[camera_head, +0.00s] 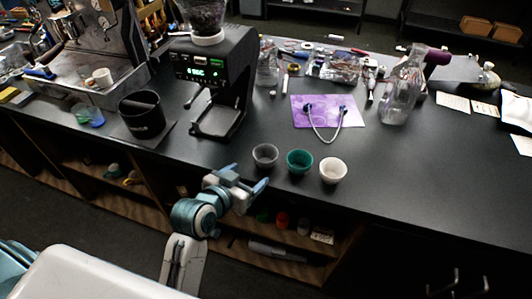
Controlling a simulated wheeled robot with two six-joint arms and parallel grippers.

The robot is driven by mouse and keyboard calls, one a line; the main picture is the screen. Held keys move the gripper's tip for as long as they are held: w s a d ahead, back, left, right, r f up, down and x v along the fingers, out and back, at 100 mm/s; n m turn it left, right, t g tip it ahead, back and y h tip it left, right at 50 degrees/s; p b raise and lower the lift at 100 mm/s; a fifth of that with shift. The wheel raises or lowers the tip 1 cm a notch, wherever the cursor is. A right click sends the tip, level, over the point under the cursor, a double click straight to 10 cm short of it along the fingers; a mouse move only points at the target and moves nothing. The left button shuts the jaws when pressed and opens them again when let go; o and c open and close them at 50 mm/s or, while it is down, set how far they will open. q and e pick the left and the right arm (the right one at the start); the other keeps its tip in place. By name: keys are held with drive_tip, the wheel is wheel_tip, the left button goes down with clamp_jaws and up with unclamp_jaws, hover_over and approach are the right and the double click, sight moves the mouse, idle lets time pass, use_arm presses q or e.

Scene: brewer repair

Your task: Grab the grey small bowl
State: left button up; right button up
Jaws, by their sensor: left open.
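The grey small bowl (265,156) stands upright near the front edge of the dark counter, leftmost in a row of three small bowls. A green bowl (299,161) is just to its right, and a white bowl (333,171) stands at the right end. My left gripper (254,184) is open and empty, below and slightly left of the grey bowl in the picture, by the counter's front edge. It appears apart from the bowl. My right gripper does not show.
A black grinder (215,85) stands behind and left of the bowls, with a black bin (143,114) farther left. A purple sheet (327,111) with a looped cord lies behind them. A glass bottle (401,90) stands back right. The counter (430,170) is clear on the right.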

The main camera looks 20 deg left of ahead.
sight(270, 150)
use_arm(q)
drive_tip(key=shift+t, duration=0.3)
drive_tip(key=w, duration=0.2)
drive_tip(key=w+d+p, duration=0.1)
drive_tip(key=w, duration=0.2)
drive_tip(key=shift+w+d+r, duration=0.15)
drive_tip(key=shift+w, duration=0.1)
drive_tip(key=p+x, duration=0.1)
drive_tip(key=x, duration=0.1)
drive_tip(key=p+x, duration=0.1)
drive_tip(key=x, duration=0.2)
drive_tip(key=shift+a+f+p, duration=0.2)
drive_tip(key=shift+f+p, duration=0.05)
drive_tip(key=shift+p, duration=0.1)
drive_tip(key=shift+w+d+f, duration=0.1)
drive_tip(key=shift+w+f, duration=0.15)
drive_tip(key=shift+c, duration=0.2)
drive_tip(key=c, duration=0.7)
